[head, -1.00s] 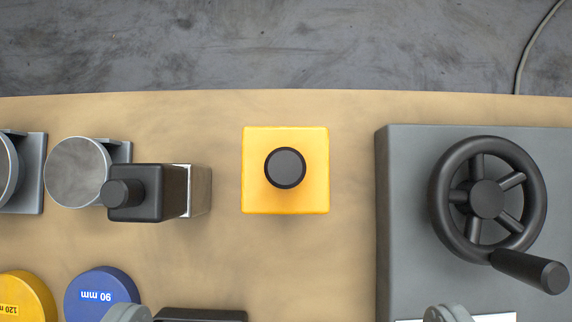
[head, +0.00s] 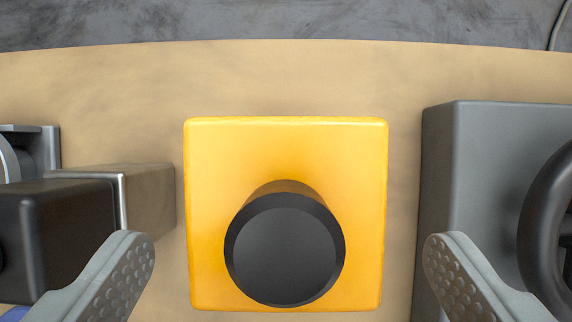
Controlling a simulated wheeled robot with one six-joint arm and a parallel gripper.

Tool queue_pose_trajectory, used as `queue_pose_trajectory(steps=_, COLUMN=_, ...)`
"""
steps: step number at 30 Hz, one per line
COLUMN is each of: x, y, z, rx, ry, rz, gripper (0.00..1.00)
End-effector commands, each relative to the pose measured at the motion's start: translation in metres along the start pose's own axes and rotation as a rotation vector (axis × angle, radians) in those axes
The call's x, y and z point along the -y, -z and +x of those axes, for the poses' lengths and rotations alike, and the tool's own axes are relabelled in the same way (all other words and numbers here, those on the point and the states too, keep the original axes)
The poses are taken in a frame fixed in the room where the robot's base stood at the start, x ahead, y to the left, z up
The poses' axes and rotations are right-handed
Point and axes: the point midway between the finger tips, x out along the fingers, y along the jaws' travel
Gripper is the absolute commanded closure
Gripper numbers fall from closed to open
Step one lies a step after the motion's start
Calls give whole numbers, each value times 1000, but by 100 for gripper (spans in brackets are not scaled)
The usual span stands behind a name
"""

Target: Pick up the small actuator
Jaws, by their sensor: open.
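A yellow square block (head: 215,160) with a round black knob (head: 285,250) on top stands on the tan bench, in the middle of the head view. It looks like the small actuator. My gripper (head: 289,270) is open, with one grey finger on each side of the block in the picture. The fingers look apart from it, and I cannot tell their height relative to the knob. No part of the block is covered by the fingers.
A black box-shaped unit with a metal end (head: 75,230) stands close on the left. A grey housing (head: 480,200) with a black handwheel (head: 545,230) stands close on the right. The bench strip behind the block (head: 290,80) is clear.

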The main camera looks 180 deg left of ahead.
Motion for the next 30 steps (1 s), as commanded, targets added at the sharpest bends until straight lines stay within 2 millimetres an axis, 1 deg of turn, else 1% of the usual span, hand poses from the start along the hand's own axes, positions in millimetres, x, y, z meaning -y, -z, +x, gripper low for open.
queue_pose_trajectory(steps=9, x=1, y=5, z=41, rx=2, ry=0, rz=0, gripper=9)
queue_pose_trajectory(steps=12, x=1, y=5, z=45, rx=2, ry=0, rz=1, gripper=9)
queue_pose_trajectory(steps=17, x=1, y=5, z=46, rx=1, ry=0, rz=1, gripper=9)
queue_pose_trajectory(steps=18, x=1, y=5, z=45, rx=1, ry=0, rz=1, gripper=13)
queue_pose_trajectory(steps=20, x=1, y=5, z=45, rx=1, ry=0, rz=1, gripper=25)
queue_pose_trajectory(steps=24, x=1, y=5, z=45, rx=1, ry=0, rz=1, gripper=52)
queue_pose_trajectory(steps=26, x=1, y=5, z=45, rx=1, ry=0, rz=1, gripper=64)
queue_pose_trajectory(steps=27, x=1, y=5, z=45, rx=1, ry=0, rz=1, gripper=72)
queue_pose_trajectory(steps=29, x=1, y=5, z=45, rx=1, ry=0, rz=1, gripper=84)
queue_pose_trajectory(steps=30, x=1, y=5, z=45, rx=1, ry=0, rz=1, gripper=92)
